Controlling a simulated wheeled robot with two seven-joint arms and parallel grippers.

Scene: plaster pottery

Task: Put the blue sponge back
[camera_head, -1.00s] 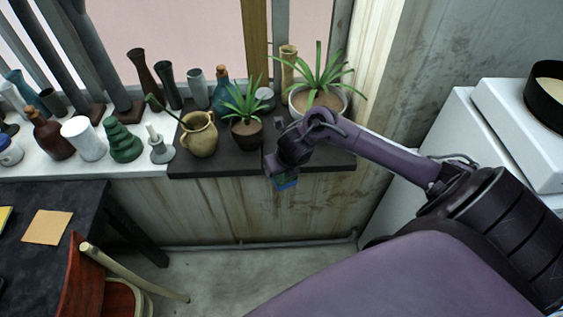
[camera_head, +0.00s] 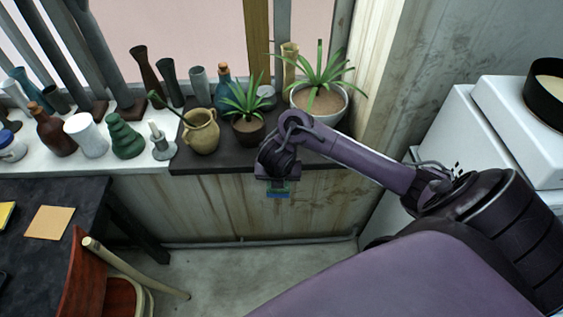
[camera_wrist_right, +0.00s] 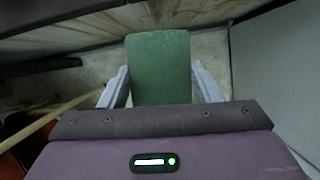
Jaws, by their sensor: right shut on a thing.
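The blue sponge (camera_head: 278,194) is held by my right gripper (camera_head: 277,189), in front of the windowsill and below its dark top. It looks blue-green in the head view. In the right wrist view the sponge (camera_wrist_right: 158,68) shows a flat green face between the two grey fingers of my right gripper (camera_wrist_right: 160,88), which is shut on it. The sponge hangs clear of any surface. My left gripper is not in view.
The dark sill section (camera_head: 225,158) bears a tan jug (camera_head: 201,137), potted plants (camera_head: 249,130) and several vases. A black table (camera_head: 85,205) with an orange pad (camera_head: 48,222) stands left, beside a chair (camera_head: 85,275). A white appliance (camera_head: 475,130) stands right. The floor below is free.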

